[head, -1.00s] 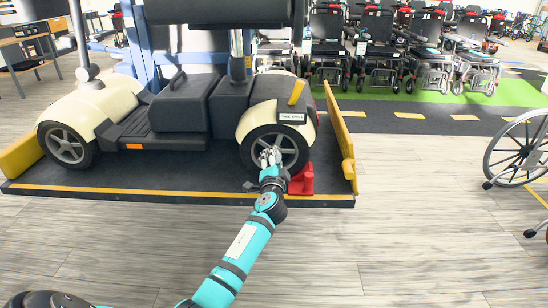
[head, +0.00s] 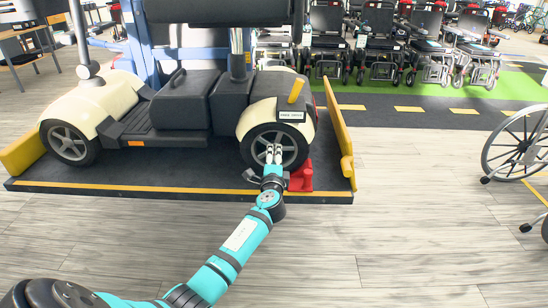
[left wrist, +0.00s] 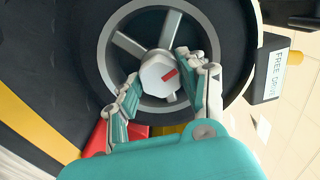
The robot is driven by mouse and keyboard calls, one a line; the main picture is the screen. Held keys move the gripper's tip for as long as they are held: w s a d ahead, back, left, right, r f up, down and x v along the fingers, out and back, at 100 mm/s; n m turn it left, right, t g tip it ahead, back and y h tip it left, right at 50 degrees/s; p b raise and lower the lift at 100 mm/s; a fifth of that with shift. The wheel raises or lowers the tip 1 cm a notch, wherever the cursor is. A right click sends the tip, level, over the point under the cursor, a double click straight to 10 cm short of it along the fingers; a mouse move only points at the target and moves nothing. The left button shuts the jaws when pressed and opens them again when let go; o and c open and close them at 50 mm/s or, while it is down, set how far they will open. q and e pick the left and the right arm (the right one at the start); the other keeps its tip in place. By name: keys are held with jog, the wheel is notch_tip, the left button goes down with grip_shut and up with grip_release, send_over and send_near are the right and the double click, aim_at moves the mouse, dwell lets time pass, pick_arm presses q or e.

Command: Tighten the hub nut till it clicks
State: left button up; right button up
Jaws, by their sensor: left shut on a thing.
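My left gripper (head: 274,150) is at the wheel's hub. In the left wrist view its fingers (left wrist: 163,80) are on either side of the nut and shut on it. In the head view the fingers hide most of the nut. My right gripper is not in view.
A red chock (head: 301,177) stands beside the wheel on the dark platform (head: 200,172). A yellow flap (head: 340,140) edges the platform at right. A FREE DRIVE label (head: 291,116) is above the wheel. A wheelchair (head: 515,150) stands at far right, with open floor between.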

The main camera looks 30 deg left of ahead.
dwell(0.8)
pick_arm(q)
jog(key=o, duration=1.2)
jog(key=v, duration=1.2)
jog(key=shift+s, duration=0.1)
